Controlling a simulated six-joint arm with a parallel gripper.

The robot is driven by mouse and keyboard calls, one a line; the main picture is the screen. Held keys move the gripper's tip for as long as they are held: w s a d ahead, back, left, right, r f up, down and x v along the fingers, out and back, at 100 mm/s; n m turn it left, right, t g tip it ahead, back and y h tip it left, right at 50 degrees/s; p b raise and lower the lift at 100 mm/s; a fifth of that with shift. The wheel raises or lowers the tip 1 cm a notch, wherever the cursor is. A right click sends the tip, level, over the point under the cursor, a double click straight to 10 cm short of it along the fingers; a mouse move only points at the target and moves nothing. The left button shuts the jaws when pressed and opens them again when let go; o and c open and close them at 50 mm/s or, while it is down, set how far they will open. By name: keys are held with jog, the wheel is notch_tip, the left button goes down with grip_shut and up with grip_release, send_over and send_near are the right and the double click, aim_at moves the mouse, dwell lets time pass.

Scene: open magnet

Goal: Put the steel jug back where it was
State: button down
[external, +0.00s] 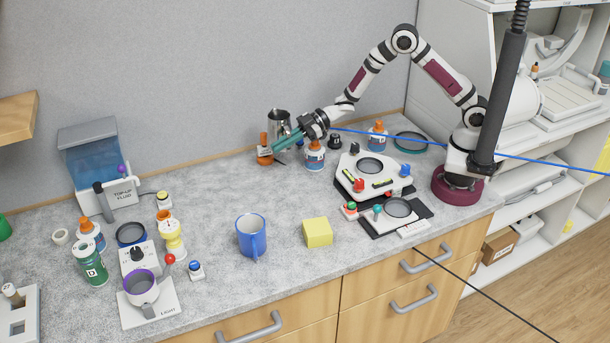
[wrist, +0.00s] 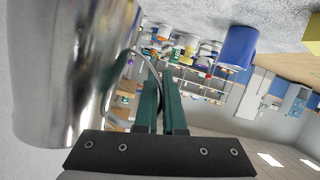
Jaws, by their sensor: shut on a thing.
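The steel jug (external: 279,121) stands roughly upright near the back wall, left of my arm, in the external view. In the wrist view the jug (wrist: 62,70) fills the left side, shiny and close. In the wrist view the fingers (wrist: 163,80) are shut on the jug's thin curved handle (wrist: 148,66). Whether the jug's base touches the counter is hidden.
A bottle with an orange cap (external: 314,158) stands just right, below my wrist. A blue mug (external: 251,236) and yellow block (external: 317,232) stand forward. The counter's left-centre (external: 215,180) is clear.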

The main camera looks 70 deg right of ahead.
jog(key=a+f, duration=0.3)
jog(key=a, duration=0.1)
jog(key=a+f, duration=0.3)
jog(key=f, duration=0.1)
jog(key=a+f, duration=0.3)
jog(key=a, duration=0.1)
jog(key=shift+w+a+f, duration=0.2)
jog(key=shift+a+f, duration=0.1)
jog(key=shift+f, duration=0.1)
jog(key=shift+f, duration=0.1)
jog(key=c, duration=1)
grip_release()
